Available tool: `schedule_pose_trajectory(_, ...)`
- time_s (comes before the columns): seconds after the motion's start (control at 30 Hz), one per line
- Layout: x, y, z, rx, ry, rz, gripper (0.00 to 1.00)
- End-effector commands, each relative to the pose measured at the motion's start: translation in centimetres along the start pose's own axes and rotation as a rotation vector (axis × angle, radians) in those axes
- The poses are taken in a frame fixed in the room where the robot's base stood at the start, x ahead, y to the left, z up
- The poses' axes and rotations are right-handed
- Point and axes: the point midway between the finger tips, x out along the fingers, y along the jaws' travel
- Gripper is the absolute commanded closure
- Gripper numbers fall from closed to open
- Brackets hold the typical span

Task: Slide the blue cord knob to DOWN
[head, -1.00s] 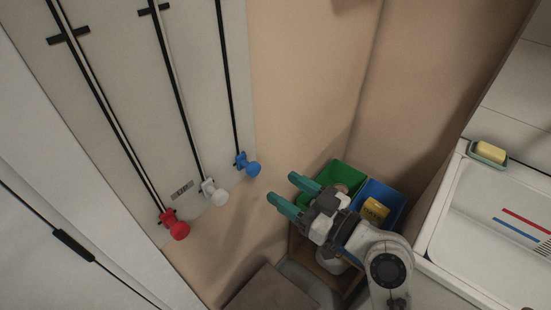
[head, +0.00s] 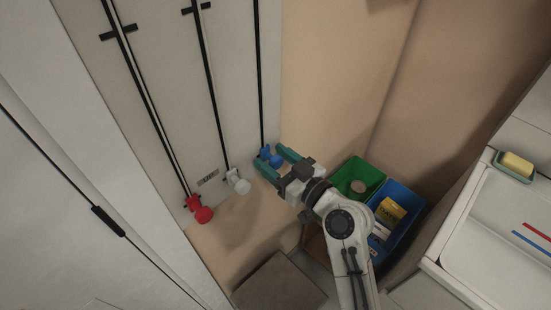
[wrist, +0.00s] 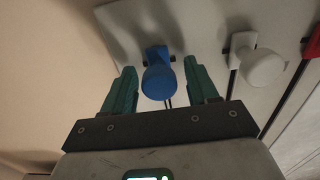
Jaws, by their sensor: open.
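The blue cord knob (head: 275,160) sits at the lower end of the rightmost dark track on the pale wall panel. In the wrist view the blue knob (wrist: 159,80) lies between the two teal fingers, with gaps on both sides. My gripper (head: 272,161) is open, its fingers on either side of the knob; it also shows in the wrist view (wrist: 162,86). I cannot tell whether either finger touches the knob. A small label (head: 208,178) is on the panel, too small to read.
A white knob (head: 238,181) and a red knob (head: 200,209) hang on neighbouring tracks to the left. Green (head: 357,178) and blue (head: 408,203) bins stand right of my arm. A white sink (head: 480,215) with yellow soap (head: 517,164) is at far right.

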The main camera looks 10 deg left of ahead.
Motion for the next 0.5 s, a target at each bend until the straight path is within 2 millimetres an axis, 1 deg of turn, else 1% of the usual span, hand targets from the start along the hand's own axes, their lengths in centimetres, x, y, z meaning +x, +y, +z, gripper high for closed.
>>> schedule_pose_trajectory(0.03, -0.02, 0.01, 0.00, 0.000, 0.000, 0.000, 0.41)
schedule_pose_trajectory(0.07, -0.02, 0.01, 0.00, 0.000, 0.000, 0.000, 0.44)
schedule_pose_trajectory(0.5, -0.05, 0.02, 0.06, 0.000, -0.001, 0.000, 0.86)
